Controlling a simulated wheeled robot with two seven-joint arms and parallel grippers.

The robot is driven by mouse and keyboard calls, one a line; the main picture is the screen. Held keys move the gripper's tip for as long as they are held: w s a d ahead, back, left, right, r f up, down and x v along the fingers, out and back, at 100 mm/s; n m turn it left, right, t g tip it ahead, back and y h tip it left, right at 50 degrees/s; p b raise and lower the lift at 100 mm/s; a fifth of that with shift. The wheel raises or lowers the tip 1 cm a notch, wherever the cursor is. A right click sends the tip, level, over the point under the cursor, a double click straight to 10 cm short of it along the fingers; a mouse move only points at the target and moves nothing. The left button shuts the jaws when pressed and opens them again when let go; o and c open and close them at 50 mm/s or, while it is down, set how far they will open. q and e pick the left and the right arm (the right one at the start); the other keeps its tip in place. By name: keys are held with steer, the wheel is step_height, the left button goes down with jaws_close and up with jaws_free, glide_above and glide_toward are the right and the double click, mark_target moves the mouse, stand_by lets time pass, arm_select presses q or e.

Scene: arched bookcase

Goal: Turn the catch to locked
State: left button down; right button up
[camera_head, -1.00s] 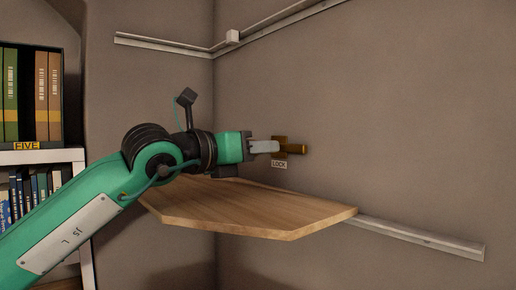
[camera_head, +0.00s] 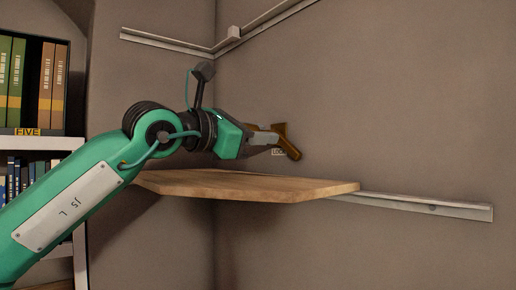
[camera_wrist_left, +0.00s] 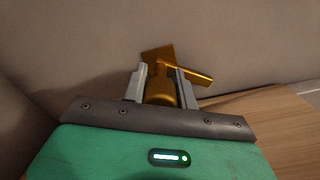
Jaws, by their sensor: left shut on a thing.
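The brass catch (camera_head: 289,146) is on the wall above the wooden shelf board. Its bar now slants from upper left to lower right. A small white LOCK label (camera_head: 278,153) sits just below it and is partly covered. My left gripper (camera_head: 270,138) reaches in from the left and is shut on the catch, tilted along with it. In the left wrist view the two grey fingers (camera_wrist_left: 162,86) stand on either side of the catch's rounded brass body (camera_wrist_left: 160,90). A brass plate and a bar show beyond them. My right gripper is not in view.
The wooden shelf board (camera_head: 240,187) lies just below my left arm and gripper. A metal rail (camera_head: 430,206) runs along the wall to its right, and another rail (camera_head: 165,41) runs above. A bookcase with books (camera_head: 30,85) stands at the left. The wall right of the catch is clear.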

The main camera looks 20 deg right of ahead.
arm_select(q)
steer(key=shift+m+b, duration=0.4)
steer(key=shift+m, duration=0.5)
steer(key=m, duration=0.2)
steer(key=shift+m+b, duration=0.3)
steer(key=shift+m, duration=0.1)
steer(key=m, duration=0.4)
steer(key=shift+m, duration=0.6)
steer(key=c, duration=1.1)
jaws_free()
